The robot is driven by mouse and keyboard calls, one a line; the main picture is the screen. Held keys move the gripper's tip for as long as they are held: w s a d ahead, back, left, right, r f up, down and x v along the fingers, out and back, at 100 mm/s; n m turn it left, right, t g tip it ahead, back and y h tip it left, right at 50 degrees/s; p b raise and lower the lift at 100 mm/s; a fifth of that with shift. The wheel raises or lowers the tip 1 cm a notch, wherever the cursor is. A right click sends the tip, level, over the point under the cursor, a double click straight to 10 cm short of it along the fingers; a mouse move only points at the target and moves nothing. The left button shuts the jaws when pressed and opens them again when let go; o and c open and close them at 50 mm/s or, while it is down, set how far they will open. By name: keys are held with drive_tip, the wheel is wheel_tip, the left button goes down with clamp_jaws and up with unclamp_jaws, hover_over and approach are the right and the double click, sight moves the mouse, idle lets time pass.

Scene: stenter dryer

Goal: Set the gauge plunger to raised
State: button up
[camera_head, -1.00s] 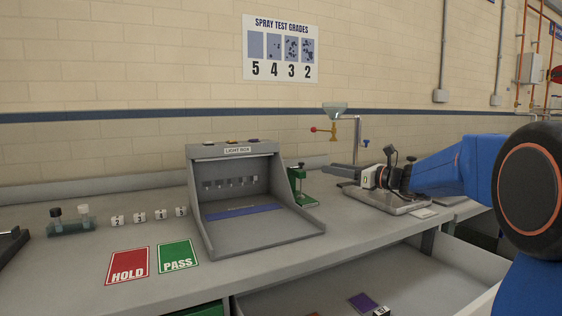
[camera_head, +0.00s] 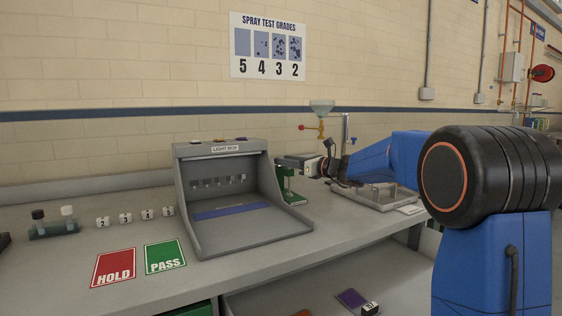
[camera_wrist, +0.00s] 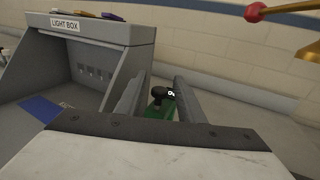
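The green gauge (camera_head: 289,196) stands on the bench just right of the light box, partly hidden behind my gripper (camera_head: 279,161) in the head view. In the wrist view the gauge's green body (camera_wrist: 160,109) and its black top with a small round dial or knob (camera_wrist: 157,92) show between my two fingers. My gripper (camera_wrist: 160,80) is open and empty, with a finger on each side of the gauge in that view. It looks above or near the gauge's top; I cannot tell the exact gap. The plunger's height is not clear.
The grey light box (camera_head: 243,232) stands close left of the gauge. A funnel stand with a red-knobbed valve (camera_head: 301,127) rises behind, its red knob (camera_wrist: 254,12) near the wrist view's top. A metal tray (camera_head: 376,197) lies to the right.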

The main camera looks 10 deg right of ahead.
drive_tip(key=shift+x, duration=1.4)
clamp_jaws()
drive_tip(key=shift+r, duration=1.55)
unclamp_jaws()
drive_tip(key=shift+d, duration=0.1)
drive_tip(key=v, duration=1.7)
drive_tip(key=shift+s+d, duration=0.1)
drive_tip(key=shift+d, duration=0.05)
